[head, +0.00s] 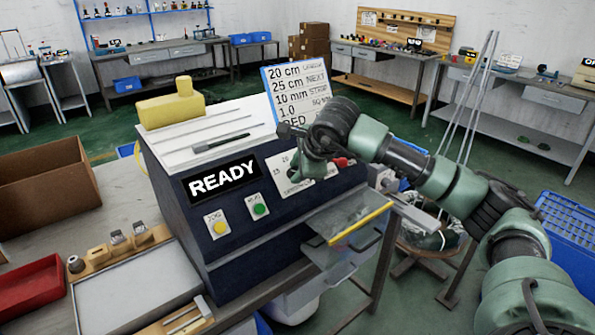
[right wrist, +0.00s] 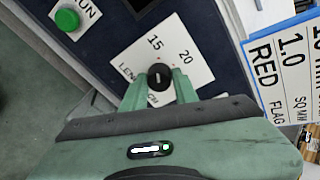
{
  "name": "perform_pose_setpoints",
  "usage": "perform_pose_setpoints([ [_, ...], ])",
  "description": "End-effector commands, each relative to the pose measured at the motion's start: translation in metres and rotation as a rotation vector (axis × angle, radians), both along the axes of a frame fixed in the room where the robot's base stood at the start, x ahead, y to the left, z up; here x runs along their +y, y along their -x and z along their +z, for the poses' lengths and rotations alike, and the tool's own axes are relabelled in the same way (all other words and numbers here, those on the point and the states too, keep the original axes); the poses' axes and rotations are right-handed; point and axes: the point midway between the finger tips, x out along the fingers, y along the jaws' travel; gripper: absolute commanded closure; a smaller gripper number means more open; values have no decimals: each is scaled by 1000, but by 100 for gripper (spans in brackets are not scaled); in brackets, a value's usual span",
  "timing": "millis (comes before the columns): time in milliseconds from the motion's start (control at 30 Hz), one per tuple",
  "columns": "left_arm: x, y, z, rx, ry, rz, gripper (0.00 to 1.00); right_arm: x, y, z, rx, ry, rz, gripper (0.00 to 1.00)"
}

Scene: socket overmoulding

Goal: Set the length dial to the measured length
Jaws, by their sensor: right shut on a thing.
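The black length dial (right wrist: 159,76) shows in the right wrist view, on a white plate (right wrist: 183,43) with marks 15 and 20; other marks are hidden. A light line on the knob runs roughly up and down the picture, its exact setting unclear. My right gripper (right wrist: 158,84) is shut on the dial, a finger on each side. In the head view my right gripper (head: 303,165) covers the dial in front of the machine (head: 235,242). A card (head: 300,88) behind lists 20 cm, 25 cm NEXT, 10 mm STRIP, 1.0 and RED. My left gripper is out of view.
The machine's display (head: 222,181) reads READY. A yellow button (head: 219,227) and a green button (head: 259,208) sit left of the dial plate. A clear yellow-edged guard (head: 358,222) juts out below. A grey tray (head: 135,285) and red bin (head: 30,282) stand left.

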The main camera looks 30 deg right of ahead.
Motion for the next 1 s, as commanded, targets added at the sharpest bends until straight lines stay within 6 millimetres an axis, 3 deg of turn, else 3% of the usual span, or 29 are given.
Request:
perform_pose_setpoints([
  [333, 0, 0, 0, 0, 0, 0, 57, 1, 1, -2, 5, 3, 5, 100],
  [367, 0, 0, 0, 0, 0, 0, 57, 0, 1, -2, 5, 3, 5, 68],
  [433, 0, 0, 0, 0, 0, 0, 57, 1, 1, -2, 4, 3, 5, 49],
  [767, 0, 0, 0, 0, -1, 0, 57, 0, 1, 1, 0, 3, 3, 49],
  [1000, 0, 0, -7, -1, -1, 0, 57, 2, 20, 24, -3, 5, 3, 49],
])
